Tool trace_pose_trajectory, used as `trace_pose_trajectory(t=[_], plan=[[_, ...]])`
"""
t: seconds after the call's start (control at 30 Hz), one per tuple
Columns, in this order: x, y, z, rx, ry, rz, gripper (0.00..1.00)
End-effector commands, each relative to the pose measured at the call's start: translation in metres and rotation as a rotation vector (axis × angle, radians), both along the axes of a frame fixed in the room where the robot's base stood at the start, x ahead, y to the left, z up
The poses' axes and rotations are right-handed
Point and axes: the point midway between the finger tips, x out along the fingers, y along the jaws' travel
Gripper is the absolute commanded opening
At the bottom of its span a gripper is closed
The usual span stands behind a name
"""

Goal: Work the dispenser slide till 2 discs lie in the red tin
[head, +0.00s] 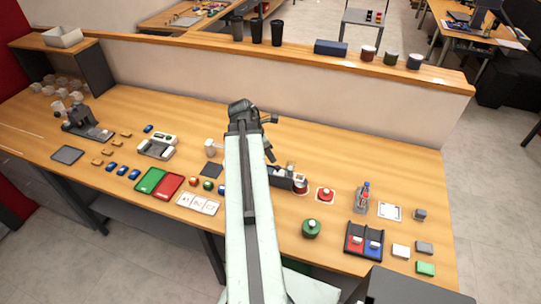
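My gripper (270,155) hangs at the end of my arm, over the middle of the bench. Its fingers are small and dark, and I cannot tell if they are open or shut. Just below and right of it stands a dark low device (282,181), which looks like the dispenser; my arm hides its left part. A small red and white round container (300,186) stands at its right end and may be the red tin. I cannot see the slide clearly or any discs inside.
A green round pot (311,229) stands in front. To the right are a bottle (363,198) and a dark tray with red and blue compartments (351,252). Green and red trays (150,180) lie left of my arm. A low wall (340,95) runs behind the bench.

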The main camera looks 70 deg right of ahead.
Motion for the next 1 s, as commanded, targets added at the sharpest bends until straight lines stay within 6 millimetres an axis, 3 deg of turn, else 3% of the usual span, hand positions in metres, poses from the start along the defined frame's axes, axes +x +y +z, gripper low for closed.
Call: trace_pose_trajectory(t=[0.17, 0.6, 0.9, 1.0], plan=[[-0.002, -0.002, -0.008, 0.000, 0.000, -0.001, 0.30], [-0.018, -0.021, -0.073, 0.000, 0.000, 0.000, 0.30], [-0.020, -0.023, -0.072, 0.000, 0.000, 0.000, 0.30], [-0.020, -0.023, -0.072, 0.000, 0.000, 0.000, 0.02]])
